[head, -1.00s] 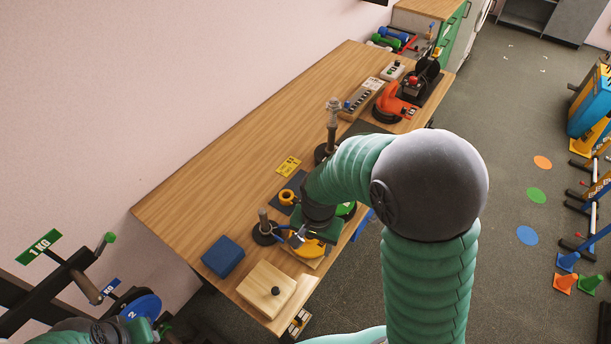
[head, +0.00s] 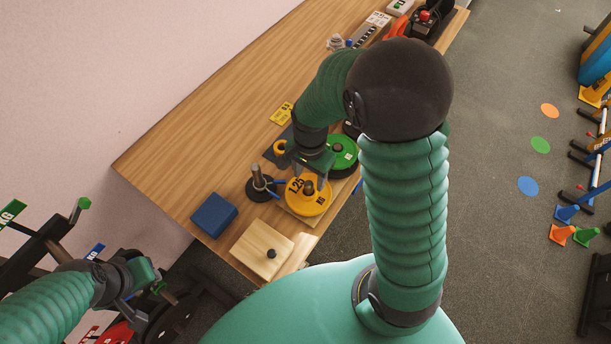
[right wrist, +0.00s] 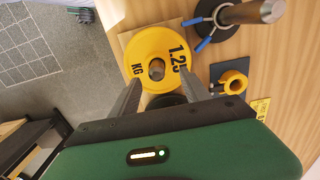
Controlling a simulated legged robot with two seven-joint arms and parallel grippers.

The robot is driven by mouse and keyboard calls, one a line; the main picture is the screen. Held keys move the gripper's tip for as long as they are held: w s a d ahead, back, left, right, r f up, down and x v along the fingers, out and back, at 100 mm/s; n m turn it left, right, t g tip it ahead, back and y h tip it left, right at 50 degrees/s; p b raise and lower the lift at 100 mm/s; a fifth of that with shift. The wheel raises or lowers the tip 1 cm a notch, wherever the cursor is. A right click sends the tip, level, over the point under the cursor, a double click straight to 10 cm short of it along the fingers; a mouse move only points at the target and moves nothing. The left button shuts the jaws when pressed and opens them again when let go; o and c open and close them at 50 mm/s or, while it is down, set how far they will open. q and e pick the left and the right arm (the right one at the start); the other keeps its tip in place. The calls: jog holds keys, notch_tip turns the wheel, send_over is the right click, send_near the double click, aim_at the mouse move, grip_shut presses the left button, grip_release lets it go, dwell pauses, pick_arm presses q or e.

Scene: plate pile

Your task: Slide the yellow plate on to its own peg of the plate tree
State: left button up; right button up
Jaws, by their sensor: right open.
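The yellow plate (head: 297,203), marked 1.25 KG, lies flat on a tan board on the bench, with a short post through its hole. It also shows in the right wrist view (right wrist: 140,58). My right gripper (head: 311,175) is open and empty at the plate's edge; in the wrist view its fingers (right wrist: 161,88) spread either side of that edge. Contact cannot be told. The plate tree (head: 52,240) stands at lower left, with green and blue labels and pegs, partly out of view. My left gripper (head: 130,298) is beside it; its jaws are unclear.
A green plate (head: 342,160) lies just beyond the yellow one. A post on a black base (head: 260,192) with blue handles stands close left. A blue block (head: 213,215) and a wooden board with a knob (head: 255,245) lie nearer. The bench's left side is clear.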

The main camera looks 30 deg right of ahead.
aim_at(306, 184)
jog(key=shift+s+d+f, duration=0.15)
jog(key=shift+d+f, duration=0.05)
jog(key=shift+f, duration=0.45)
jog(key=shift+s+d+f+b, duration=0.1)
jog(key=shift+s+f+b, duration=0.05)
jog(key=shift+f+b, duration=0.2)
jog(key=shift+a+f+b, duration=0.75)
jog(key=shift+f, duration=0.25)
jog(key=shift+a+f, duration=0.2)
jog(key=shift+f, duration=0.25)
jog(key=shift+d, duration=0.55)
jog(key=shift+d+f, duration=0.1)
jog(key=shift+c, duration=2)
jog(key=shift+a, duration=0.3)
jog(key=c, duration=0.7)
pick_arm(q)
jog(key=f, duration=0.3)
jog(key=shift+s, duration=0.25)
pick_arm(e)
jog(key=shift+d, duration=0.1)
grip_shut()
